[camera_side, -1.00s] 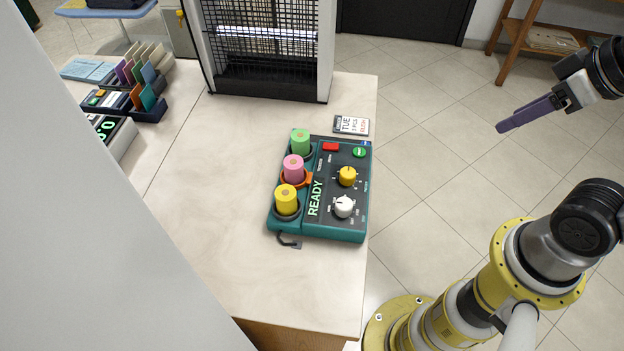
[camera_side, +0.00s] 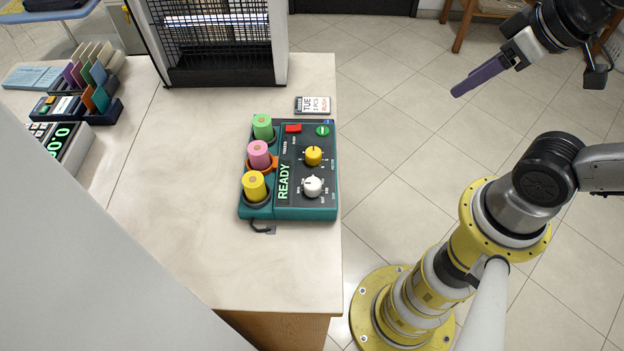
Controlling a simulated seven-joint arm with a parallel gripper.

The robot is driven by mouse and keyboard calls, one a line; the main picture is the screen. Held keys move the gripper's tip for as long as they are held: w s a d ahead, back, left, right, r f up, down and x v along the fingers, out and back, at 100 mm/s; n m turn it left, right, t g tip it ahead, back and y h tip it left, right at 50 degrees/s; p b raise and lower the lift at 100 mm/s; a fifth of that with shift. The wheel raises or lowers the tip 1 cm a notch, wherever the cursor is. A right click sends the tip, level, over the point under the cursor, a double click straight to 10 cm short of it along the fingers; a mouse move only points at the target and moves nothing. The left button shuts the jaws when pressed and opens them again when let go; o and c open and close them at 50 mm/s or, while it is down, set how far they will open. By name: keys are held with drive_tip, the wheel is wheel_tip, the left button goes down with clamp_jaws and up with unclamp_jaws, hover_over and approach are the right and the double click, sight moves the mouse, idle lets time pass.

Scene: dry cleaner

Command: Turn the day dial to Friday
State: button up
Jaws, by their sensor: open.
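A teal and dark control box (camera_side: 305,205) sits on the counter near its right edge. A white knob (camera_side: 313,187) is on its lower right, with tiny day-like lettering around it. A yellow knob (camera_side: 313,156) is above it. I cannot read which label either knob points to. A lit strip on the box reads READY. My gripper (camera_side: 462,88), with purple-grey fingers, is open and empty. It hangs over the floor to the upper right of the box, well apart from it. The fingers overlap in this view, so the gap between them is hidden.
Green (camera_side: 262,127), pink (camera_side: 258,154) and yellow (camera_side: 254,186) rolls stand along the box's left side. A red button (camera_side: 293,128) and a green button (camera_side: 323,130) are at its top. A card (camera_side: 315,105) reading TUE lies behind.

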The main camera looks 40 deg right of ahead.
drive_tip(key=shift+o, duration=0.9)
drive_tip(key=w+a+r+n, duration=0.25)
drive_tip(key=w+n, duration=0.25)
drive_tip(key=n, duration=0.6)
drive_tip(key=n+g, duration=0.6)
drive_tip(key=n, duration=0.8)
hover_over(313, 183)
wheel_tip(313, 183, down, 11)
wheel_tip(313, 183, down, 14)
drive_tip(key=shift+w+r, duration=0.1)
drive_tip(key=shift+r, duration=0.15)
clamp_jaws()
